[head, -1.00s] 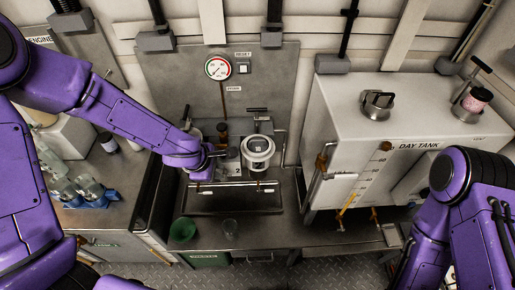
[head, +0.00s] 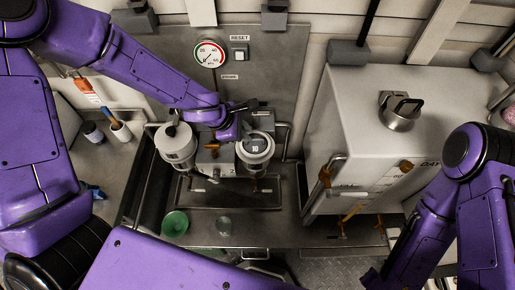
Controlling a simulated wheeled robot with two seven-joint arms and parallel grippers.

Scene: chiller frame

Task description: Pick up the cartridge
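My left gripper (head: 238,116) is at the back of the bench, between and behind two filter housings. The wrist covers most of its fingers, so I cannot tell if it is open or shut. The left housing (head: 175,148) is a pale canister with a dark knob on its lid. The right housing (head: 255,150) has a pale ring top marked 10. A grey block (head: 214,166) with a brown fitting sits between them. I cannot pick out the cartridge with certainty. My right arm shows at the right, but its gripper is not visible.
A green bowl (head: 175,223) and a clear glass jar (head: 224,227) stand near the bench front. The white day tank (head: 350,120) with pipes and valves blocks the right side. A gauge (head: 209,54) is on the back panel. A cup with tools (head: 120,130) stands at left.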

